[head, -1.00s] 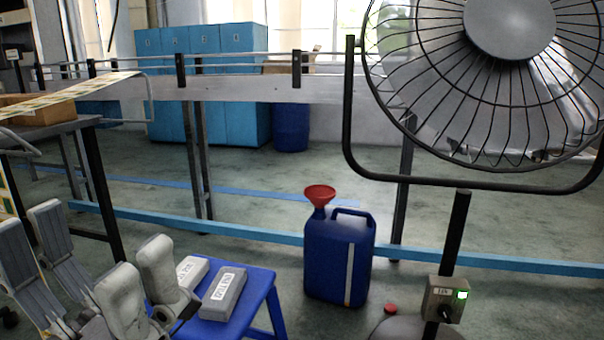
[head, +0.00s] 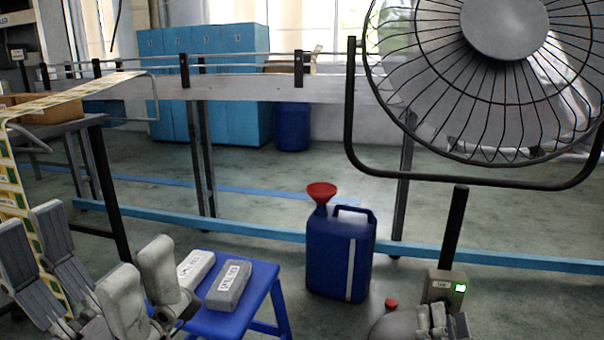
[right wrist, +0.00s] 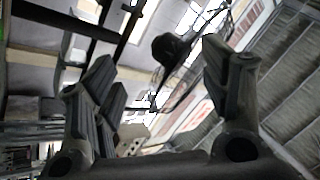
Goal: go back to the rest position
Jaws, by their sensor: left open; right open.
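My left gripper (head: 88,264) is at the lower left of the head view, its pale and dark grey fingers spread wide with nothing between them. It is left of the blue stool. My right gripper (head: 438,318) shows at the bottom edge, in front of the fan's stand. In the right wrist view its fingers (right wrist: 162,95) are apart and empty. The blue oil can (head: 338,255) stands upright on the floor between the two grippers, with a red funnel (head: 321,192) in its mouth. A small red cap (head: 391,304) lies to its right.
A large caged fan (head: 490,80) with a control box (head: 443,287) stands at the right. A conveyor (head: 240,88) runs behind.

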